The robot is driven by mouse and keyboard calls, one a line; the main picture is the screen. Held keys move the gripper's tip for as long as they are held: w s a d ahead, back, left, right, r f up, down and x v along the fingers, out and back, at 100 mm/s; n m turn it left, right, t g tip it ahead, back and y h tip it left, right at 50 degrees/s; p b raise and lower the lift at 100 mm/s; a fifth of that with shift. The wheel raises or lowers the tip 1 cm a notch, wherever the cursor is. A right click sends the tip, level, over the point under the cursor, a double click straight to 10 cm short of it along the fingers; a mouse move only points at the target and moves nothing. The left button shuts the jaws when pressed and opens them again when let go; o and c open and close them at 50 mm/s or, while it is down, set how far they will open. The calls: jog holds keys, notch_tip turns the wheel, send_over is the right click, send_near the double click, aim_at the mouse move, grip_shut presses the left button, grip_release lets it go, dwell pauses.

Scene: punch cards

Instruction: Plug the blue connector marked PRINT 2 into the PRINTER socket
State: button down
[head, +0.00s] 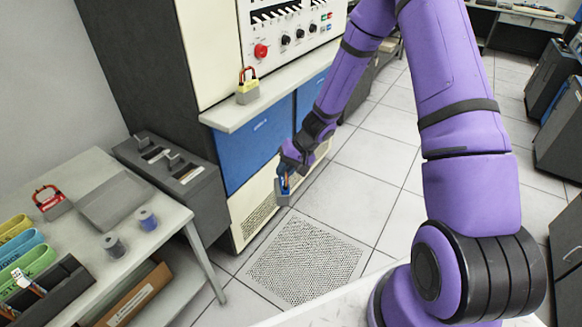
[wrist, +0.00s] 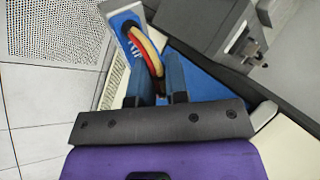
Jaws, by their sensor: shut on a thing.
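The blue connector (head: 284,186) hangs below my gripper (head: 287,170) in the head view, above the floor in front of the blue-panelled cabinet. In the wrist view the blue connector (wrist: 125,22) is past the fingertips, with a loop of red, yellow and dark wires. My gripper (wrist: 155,84) is shut on it, apparently by this loop. Its white lettering is partly covered by the wires and I cannot read it fully. I cannot make out a socket labelled PRINTER in either view.
A yellow connector (head: 247,88) stands on the cabinet's ledge (head: 265,105). A red connector (head: 51,202) is on the left table (head: 85,240), near two spools. A dark grey box with slots (head: 185,175) stands behind that table. A perforated floor tile (head: 305,258) lies below my gripper.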

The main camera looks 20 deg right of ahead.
jog(key=s+a+r+m+t+h, duration=0.1)
jog(key=s+a+r+m+t, duration=0.1)
jog(key=a, duration=0.8)
jog(key=s+a+r+m+t+h, duration=0.1)
jog(key=a+r+m, duration=0.3)
jog(key=a, duration=0.7)
jog(key=shift+s+r+m+t+h, duration=0.35)
jog(key=shift+s+m+t, duration=0.2)
jog(key=shift+m, duration=0.55)
jog(key=shift+s+a, duration=0.1)
jog(key=shift+a, duration=0.15)
